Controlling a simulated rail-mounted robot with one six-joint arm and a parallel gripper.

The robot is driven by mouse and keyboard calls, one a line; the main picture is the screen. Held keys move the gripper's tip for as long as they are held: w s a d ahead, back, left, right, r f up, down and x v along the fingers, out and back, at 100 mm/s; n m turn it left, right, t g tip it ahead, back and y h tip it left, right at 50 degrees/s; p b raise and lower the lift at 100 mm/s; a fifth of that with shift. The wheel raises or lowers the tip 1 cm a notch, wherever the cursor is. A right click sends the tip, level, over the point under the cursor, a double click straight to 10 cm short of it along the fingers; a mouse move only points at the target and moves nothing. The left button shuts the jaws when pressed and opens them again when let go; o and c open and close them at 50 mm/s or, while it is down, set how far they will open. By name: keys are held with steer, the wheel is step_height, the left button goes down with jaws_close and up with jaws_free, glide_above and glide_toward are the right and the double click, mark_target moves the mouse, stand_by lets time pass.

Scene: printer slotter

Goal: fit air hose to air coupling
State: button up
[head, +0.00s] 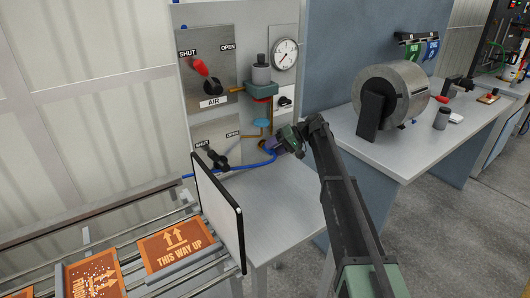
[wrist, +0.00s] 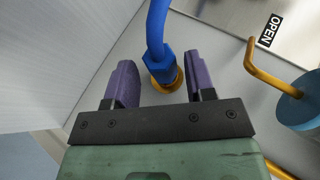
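The blue air hose (head: 235,167) runs across the panel bench from the left and ends at my gripper (head: 279,146). In the wrist view the hose (wrist: 156,25) ends in a blue hex nut (wrist: 160,70). The nut sits over the brass-coloured air coupling (wrist: 172,84), which shows as a ring behind it. I cannot tell how firmly they are seated. My gripper (wrist: 158,64) is open. Its purple fingers stand on either side of the nut, with gaps on both sides. In the head view the coupling is hidden behind the gripper.
The panel carries a red air lever (head: 202,68), a black lower lever (head: 216,158), a gauge (head: 286,54) and brass pipes. A blue round fitting (wrist: 300,110) is right of the fingers. A white upright board (head: 218,205) stands front left. The bench top (head: 285,190) is clear.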

steer(key=shift+o, duration=0.6)
steer(key=shift+s, duration=0.1)
steer(key=shift+d+r, duration=0.1)
steer(key=shift+r, duration=0.05)
steer(key=p+v, duration=0.6)
steer(key=v, duration=0.4)
steer(key=s+d+f+m+h, duration=0.1)
steer(key=s+d+f+h, duration=0.1)
steer(key=s, duration=1.1)
steer(key=s+d+f+m+h, duration=0.2)
steer(key=s+d+f+h, duration=0.1)
steer(key=s, duration=1.1)
steer(key=s+d+f+m+t+h, duration=0.1)
steer(key=s+d+h, duration=0.3)
steer(key=s, duration=0.9)
steer(key=shift+s+d+f+m+h, duration=0.35)
steer(key=shift+f+h, duration=0.45)
steer(key=shift+h, duration=0.4)
